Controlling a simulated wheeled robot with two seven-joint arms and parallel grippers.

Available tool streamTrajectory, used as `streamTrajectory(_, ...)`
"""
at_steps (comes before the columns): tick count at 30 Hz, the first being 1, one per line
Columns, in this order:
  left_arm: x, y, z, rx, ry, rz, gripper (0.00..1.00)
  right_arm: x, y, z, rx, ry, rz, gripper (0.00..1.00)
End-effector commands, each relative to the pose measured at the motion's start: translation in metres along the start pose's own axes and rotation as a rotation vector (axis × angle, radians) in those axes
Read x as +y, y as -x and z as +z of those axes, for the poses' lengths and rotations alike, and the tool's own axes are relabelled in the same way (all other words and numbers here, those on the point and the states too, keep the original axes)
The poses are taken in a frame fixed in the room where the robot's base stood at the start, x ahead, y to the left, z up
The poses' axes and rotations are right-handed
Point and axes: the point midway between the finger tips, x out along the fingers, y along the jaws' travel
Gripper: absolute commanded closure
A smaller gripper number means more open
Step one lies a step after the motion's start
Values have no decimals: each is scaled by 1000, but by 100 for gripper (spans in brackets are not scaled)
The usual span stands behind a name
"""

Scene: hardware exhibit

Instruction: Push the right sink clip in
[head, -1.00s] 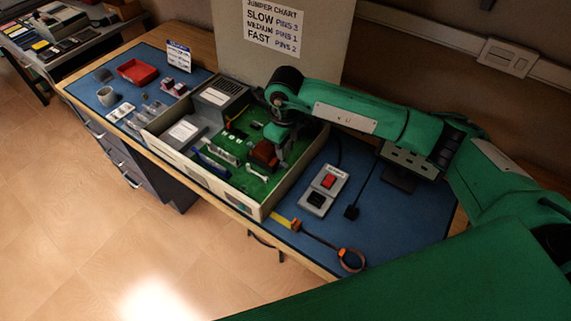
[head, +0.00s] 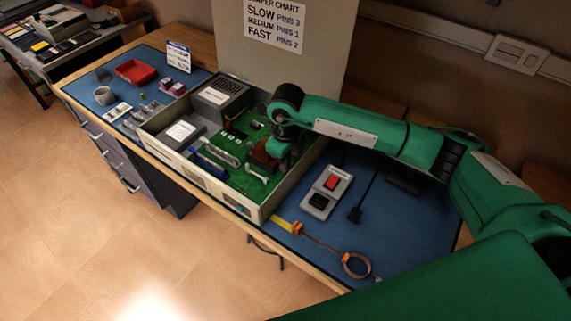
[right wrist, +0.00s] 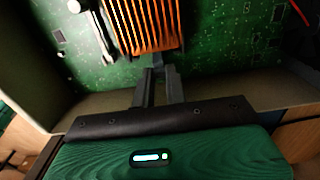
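The copper-finned heat sink (right wrist: 143,24) stands on the green board (right wrist: 225,50) in the right wrist view. In the head view the heat sink (head: 262,156) shows as a reddish-brown block in the open case. My right gripper (right wrist: 159,76) is at the heat sink's near edge, its fingers close together with a narrow dark gap between them. It seems shut, and no held object shows. In the head view the right gripper (head: 284,163) points down beside the heat sink. The right sink clip cannot be made out clearly at the fingertips. My left gripper is out of view.
The case's pale wall (head: 292,184) stands close to my right gripper. A power supply (head: 217,96) and a white-labelled drive fill the case's left part. A switch box (head: 326,191) and a wrist strap (head: 356,265) lie on the blue mat (head: 410,235), which has free room.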

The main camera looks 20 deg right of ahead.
Motion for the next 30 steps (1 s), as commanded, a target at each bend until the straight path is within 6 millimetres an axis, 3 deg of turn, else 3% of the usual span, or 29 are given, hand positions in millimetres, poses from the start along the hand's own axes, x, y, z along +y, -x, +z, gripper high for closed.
streamTrajectory(30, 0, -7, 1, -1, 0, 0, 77, 0, 7, 6, -4, -1, -1, 95)
